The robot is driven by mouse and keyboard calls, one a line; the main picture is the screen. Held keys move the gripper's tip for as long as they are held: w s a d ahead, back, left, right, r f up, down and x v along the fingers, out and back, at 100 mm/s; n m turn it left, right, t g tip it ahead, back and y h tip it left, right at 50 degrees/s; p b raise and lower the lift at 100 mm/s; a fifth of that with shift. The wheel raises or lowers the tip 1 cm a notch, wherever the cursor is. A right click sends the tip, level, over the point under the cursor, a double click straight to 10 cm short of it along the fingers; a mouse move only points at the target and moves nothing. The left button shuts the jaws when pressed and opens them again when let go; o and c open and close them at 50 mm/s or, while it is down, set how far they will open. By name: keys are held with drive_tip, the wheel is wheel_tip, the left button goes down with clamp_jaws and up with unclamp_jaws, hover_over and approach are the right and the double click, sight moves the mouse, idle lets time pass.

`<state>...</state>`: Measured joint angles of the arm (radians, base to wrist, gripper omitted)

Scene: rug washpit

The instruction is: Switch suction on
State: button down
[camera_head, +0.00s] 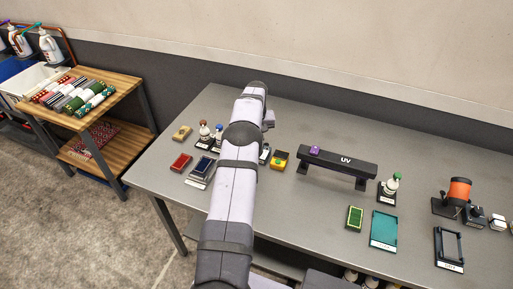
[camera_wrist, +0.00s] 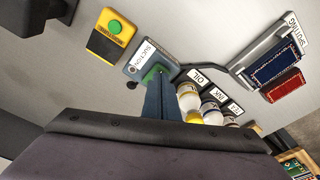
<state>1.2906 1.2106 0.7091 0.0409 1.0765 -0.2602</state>
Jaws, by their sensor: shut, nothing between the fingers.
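The suction unit (camera_wrist: 146,56) is a small grey-blue plate with a white SUCTION label in the wrist view. A green part (camera_wrist: 155,72) shows at its near edge, partly covered by my fingers; I cannot tell its switch position. My gripper (camera_wrist: 157,82) is shut and empty, its fingertips right at this green part. I cannot tell whether they touch it. Beside the unit is a yellow and black box with a round green button (camera_wrist: 109,35), and this yellow box also shows in the head view (camera_head: 280,160). There, my arm hides the gripper and most of the suction unit.
Labelled bottles (camera_wrist: 200,105) stand close beside my fingers. The SPOTTING tray (camera_wrist: 273,68) holds a blue pad, with a red pad (camera_wrist: 286,87) beside it. A black UV bar (camera_head: 338,167) stands to the right on the grey table (camera_head: 290,215). A wooden cart (camera_head: 115,92) stands left.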

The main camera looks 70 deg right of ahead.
drive_tip(key=shift+f+b, duration=0.45)
drive_tip(key=shift+f, duration=0.25)
idle(0.7)
drive_tip(key=shift+r, duration=0.15)
wheel_tip(320, 180, up, 7)
drive_tip(key=p, duration=0.4)
idle(0.5)
idle(0.3)
